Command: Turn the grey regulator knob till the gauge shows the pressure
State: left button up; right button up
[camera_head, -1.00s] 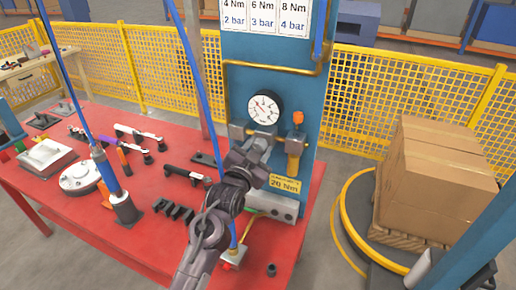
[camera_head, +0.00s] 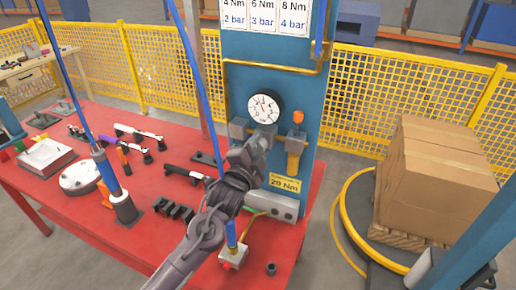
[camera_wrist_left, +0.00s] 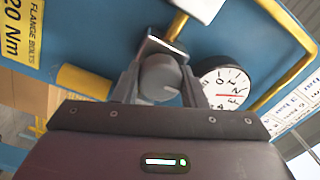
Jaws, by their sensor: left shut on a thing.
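The grey regulator knob (camera_wrist_left: 160,77) sits between the fingers of my left gripper (camera_wrist_left: 158,84) in the left wrist view. The fingers are shut on its sides. In the head view the left gripper (camera_head: 256,145) reaches the blue post just below the gauge and mostly hides the knob. The round white gauge (camera_head: 264,107) has a black rim, and its needle points roughly up. The gauge (camera_wrist_left: 229,88) also shows in the wrist view, tilted, with a red needle near the 2 and 3 marks; the exact reading is unclear. My right gripper is out of view.
A card (camera_head: 264,16) pairs 4, 6 and 8 Nm with 2, 3 and 4 bar. A yellow 20 Nm label (camera_head: 285,183) is below. An orange-topped fitting (camera_head: 298,130) stands right of the knob. Tools lie on the red table (camera_head: 75,215).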

pick_arm(q)
jog(key=m+b, duration=0.1)
jog(key=m, duration=0.4)
jog(key=shift+f+m, duration=0.15)
jog(key=shift+m, duration=0.25)
jog(key=shift+m+b, duration=0.85)
jog(key=shift+m, duration=1.35)
jog(key=o, duration=1)
jog(key=b+v, duration=0.2)
jog(key=v, duration=0.6)
jog(key=shift+w+b, duration=0.1)
jog(key=shift+b, duration=0.3)
